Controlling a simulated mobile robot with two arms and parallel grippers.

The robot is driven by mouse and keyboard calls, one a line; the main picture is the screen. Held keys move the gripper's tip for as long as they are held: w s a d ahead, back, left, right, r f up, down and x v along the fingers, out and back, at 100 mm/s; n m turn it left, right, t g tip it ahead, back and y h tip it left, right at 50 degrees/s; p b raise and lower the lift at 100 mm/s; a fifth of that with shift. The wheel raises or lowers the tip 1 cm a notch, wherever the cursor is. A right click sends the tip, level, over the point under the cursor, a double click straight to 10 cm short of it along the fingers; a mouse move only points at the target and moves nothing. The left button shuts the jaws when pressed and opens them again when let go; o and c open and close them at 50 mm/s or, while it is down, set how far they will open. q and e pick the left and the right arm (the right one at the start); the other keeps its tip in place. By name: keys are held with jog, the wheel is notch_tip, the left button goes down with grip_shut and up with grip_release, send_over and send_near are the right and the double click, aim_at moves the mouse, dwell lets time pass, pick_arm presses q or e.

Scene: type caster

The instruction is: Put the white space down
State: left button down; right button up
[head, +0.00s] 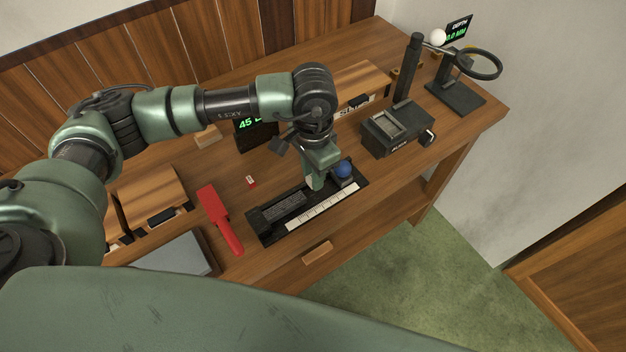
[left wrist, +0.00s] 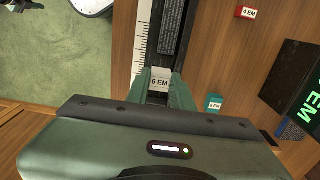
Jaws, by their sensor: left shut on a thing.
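The white space, a pale block marked "6 EM" (left wrist: 160,80), sits between the fingers of my left gripper (left wrist: 160,92) in the left wrist view. The left gripper is shut on it. In the head view my left gripper (head: 316,185) points down over the dark composing stick (head: 262,226), near its blue knob (head: 344,169). The stick, with its white ruler strip (head: 322,207), also shows just beyond the block in the left wrist view (left wrist: 184,45). I cannot tell whether the block touches the stick. My right gripper is not in view.
A red "4 EM" block (left wrist: 246,12) and a teal "8 EM" block (left wrist: 214,102) lie beside the stick. A dark display (head: 256,133) stands behind; a dark device (head: 396,132) and magnifier stand (head: 455,97) are at right.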

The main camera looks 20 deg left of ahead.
aim_at(313, 194)
pick_arm(q)
notch_tip(313, 194, down, 4)
jog(key=shift+s+r+p, duration=0.1)
jog(key=shift+r+p, duration=0.15)
jog(key=shift+p, duration=0.25)
jog(key=shift+f, duration=0.25)
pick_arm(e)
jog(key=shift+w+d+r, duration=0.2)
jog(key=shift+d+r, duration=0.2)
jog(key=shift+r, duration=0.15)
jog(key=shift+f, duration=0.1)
pick_arm(q)
jog(key=shift+f+b, duration=0.65)
jog(key=shift+b, duration=0.4)
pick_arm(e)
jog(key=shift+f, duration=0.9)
pick_arm(q)
jog(key=c, duration=1.2)
grip_release()
jog(key=shift+r, duration=0.1)
jog(key=shift+c, duration=0.2)
jog(key=shift+w, duration=0.2)
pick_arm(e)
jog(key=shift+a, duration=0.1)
